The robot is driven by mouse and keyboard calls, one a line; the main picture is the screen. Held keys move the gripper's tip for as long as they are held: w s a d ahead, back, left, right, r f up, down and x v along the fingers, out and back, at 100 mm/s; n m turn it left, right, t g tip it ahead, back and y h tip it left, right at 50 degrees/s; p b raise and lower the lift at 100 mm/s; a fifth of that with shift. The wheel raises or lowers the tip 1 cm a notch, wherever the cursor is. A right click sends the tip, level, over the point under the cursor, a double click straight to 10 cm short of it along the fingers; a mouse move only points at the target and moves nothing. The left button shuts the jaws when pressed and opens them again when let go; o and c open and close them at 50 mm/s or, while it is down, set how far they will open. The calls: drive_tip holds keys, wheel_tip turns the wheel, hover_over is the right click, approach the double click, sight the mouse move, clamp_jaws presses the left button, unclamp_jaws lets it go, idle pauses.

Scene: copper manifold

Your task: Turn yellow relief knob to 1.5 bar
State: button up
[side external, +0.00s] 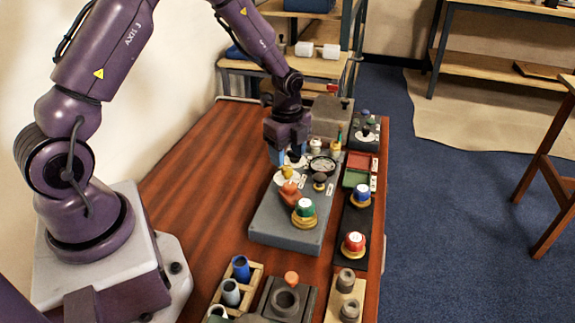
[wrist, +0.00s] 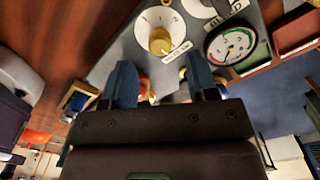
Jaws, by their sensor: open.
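The yellow relief knob (side external: 287,172) sits on a round white dial at the left of the grey manifold block (side external: 283,233). In the wrist view the yellow knob (wrist: 159,42) is seen from above on its white dial (wrist: 148,23), with a small white label (wrist: 177,52) beside it. My gripper (side external: 290,156) is above the far part of the block, close to the knob. Its blue fingers are apart and empty in the wrist view (wrist: 161,72), with the knob beyond the fingertips and between their lines.
A round gauge (wrist: 230,43) stands right of the knob. An orange handle (side external: 290,191) and a green-topped knob (side external: 305,209) are nearer on the block. Red and green trays (side external: 356,178) lie to the right. The wooden table's (side external: 192,181) left side is clear.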

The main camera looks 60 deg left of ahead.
sight(287, 168)
drive_tip(key=shift+f, duration=2.05)
drive_tip(key=c, duration=0.9)
drive_tip(key=shift+c, duration=0.2)
